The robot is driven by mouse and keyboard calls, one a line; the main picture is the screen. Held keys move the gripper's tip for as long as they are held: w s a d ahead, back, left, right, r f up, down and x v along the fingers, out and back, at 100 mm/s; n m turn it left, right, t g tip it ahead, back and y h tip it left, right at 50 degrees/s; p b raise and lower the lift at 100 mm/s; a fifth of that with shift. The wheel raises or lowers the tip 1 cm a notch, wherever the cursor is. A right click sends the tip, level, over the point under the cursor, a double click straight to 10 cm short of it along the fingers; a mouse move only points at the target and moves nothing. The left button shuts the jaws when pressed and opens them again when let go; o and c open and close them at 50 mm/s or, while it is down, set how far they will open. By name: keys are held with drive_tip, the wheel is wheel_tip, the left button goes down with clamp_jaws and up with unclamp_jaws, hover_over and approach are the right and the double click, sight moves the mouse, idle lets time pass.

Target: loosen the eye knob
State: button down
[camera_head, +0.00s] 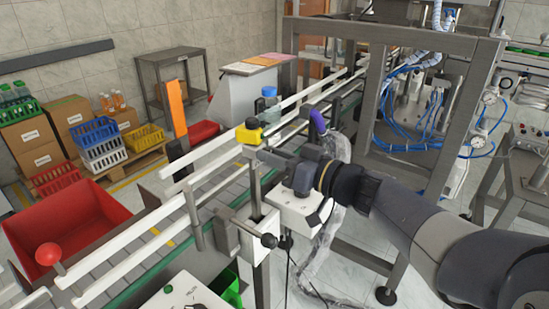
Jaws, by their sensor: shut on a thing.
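My arm comes in from the right, and my gripper (262,157) reaches left over the conveyor's near rail. Its dark fingers are just below and right of a small yellow block with a black top (249,134), which looks like the sensor eye. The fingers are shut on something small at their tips. I take this to be the eye knob, but it is too hidden and small to make out. A black ball knob (268,240) sits lower, on a light-coloured bracket beside the rail, apart from my fingers.
White guide rails (130,262) run along the conveyor. A blue-capped container (269,97) stands farther along. A red bin (75,225) and red ball (48,254) are at left. A grey metal frame (360,110) with blue hoses stands behind my arm.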

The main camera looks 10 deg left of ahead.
drive_tip(key=m+b, duration=0.6)
drive_tip(key=m, duration=1.4)
drive_tip(key=shift+f, duration=0.15)
idle(0.4)
drive_tip(key=c, duration=1.2)
unclamp_jaws()
drive_tip(key=shift+d, duration=0.1)
drive_tip(key=v, duration=1)
drive_tip(key=shift+d+b, duration=0.3)
drive_tip(key=shift+d, duration=0.05)
